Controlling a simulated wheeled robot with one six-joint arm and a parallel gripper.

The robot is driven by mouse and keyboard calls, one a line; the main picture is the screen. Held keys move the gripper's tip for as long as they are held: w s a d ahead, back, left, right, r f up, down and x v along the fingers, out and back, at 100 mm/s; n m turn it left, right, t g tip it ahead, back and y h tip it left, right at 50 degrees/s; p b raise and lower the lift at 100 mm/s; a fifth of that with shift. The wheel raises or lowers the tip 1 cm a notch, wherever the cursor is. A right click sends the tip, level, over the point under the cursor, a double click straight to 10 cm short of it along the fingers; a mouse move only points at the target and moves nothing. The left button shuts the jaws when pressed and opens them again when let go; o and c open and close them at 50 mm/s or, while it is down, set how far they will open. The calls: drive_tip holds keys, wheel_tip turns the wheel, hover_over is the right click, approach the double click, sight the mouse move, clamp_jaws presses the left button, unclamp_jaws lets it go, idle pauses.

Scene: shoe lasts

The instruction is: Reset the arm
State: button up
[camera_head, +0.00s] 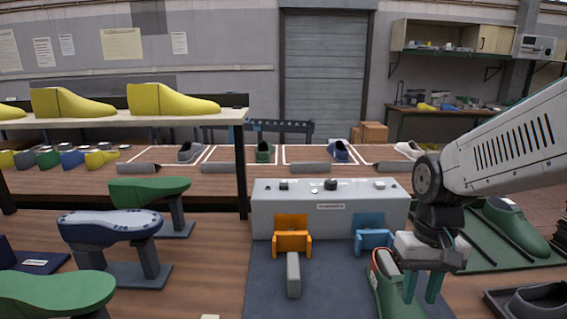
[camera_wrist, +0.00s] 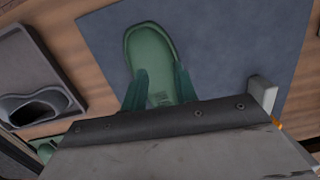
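My gripper (camera_head: 424,288) is at the right of the head view, pointing down, with its two teal fingers apart. In the wrist view its fingers (camera_wrist: 162,88) show with a gap between them.
A grey box with knobs (camera_head: 330,210) stands behind the mat, with an orange holder (camera_head: 291,240) and a blue holder (camera_head: 372,236) before it. Shoe lasts on stands (camera_head: 110,228) fill the left. A green tray (camera_head: 490,240) and a dark tray (camera_head: 530,300) lie to the right.

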drive_tip(key=s+r+t, duration=0.1)
drive_tip(key=s+r, duration=0.3)
drive_tip(key=s, duration=0.2)
drive_tip(key=s+d+r+t, duration=0.1)
drive_tip(key=s+r+t, duration=0.1)
drive_tip(key=s, duration=0.4)
drive_tip(key=shift+s+d+r+n+h, duration=0.25)
drive_tip(key=shift+s+r+n+h, duration=0.1)
drive_tip(key=shift+r, duration=0.5)
idle(0.7)
